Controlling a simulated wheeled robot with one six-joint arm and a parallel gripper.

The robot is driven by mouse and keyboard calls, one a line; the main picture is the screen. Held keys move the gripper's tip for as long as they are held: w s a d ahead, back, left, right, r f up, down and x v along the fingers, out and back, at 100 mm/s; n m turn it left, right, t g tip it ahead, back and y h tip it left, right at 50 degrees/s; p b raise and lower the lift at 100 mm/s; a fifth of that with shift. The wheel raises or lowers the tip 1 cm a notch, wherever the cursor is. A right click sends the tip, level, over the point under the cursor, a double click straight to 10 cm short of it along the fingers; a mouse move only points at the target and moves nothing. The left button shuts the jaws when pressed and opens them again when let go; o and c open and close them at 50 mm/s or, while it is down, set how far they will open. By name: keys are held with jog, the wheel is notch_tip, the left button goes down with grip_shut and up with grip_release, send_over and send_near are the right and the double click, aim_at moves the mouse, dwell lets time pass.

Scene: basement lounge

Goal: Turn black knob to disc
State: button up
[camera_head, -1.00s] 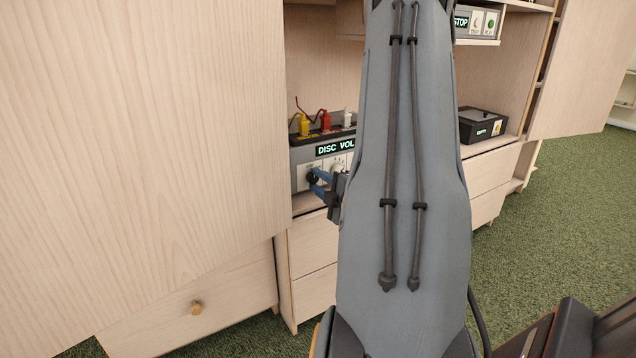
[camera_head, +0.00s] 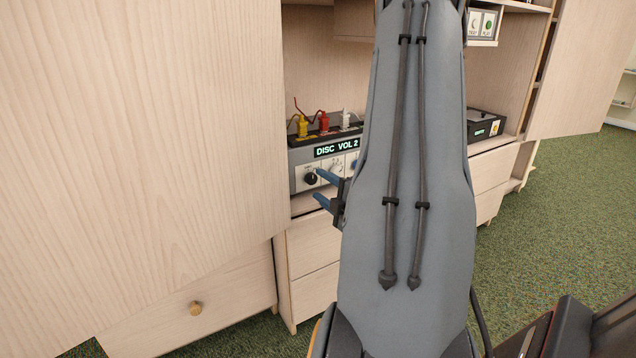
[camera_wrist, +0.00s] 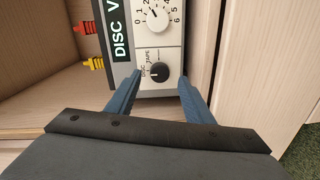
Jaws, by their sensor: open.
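The black knob (camera_head: 310,179) is on the front panel of a grey amplifier box (camera_head: 299,158) inside the cabinet. In the wrist view the black knob (camera_wrist: 159,72) shows beside small printed labels, DISC and TAPE. A light mark on the knob appears to face the DISC label. The display (camera_head: 337,148) reads "DISC VOL 2". My gripper (camera_head: 320,186) is open, with its blue fingers apart and off the knob, a little in front and to the right of it. In the wrist view my gripper (camera_wrist: 159,80) has one finger on each side of the knob, holding nothing.
A white volume knob (camera_wrist: 157,18) with a numbered dial sits beside the black knob. Yellow (camera_head: 303,126), red (camera_head: 324,122) and white (camera_head: 346,119) plugs stand on top of the box. A large cabinet door (camera_head: 140,130) fills the left. A black box (camera_head: 487,125) stands right.

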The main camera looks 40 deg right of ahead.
jog(key=shift+p+v, duration=0.3)
jog(key=shift+v, duration=1.95)
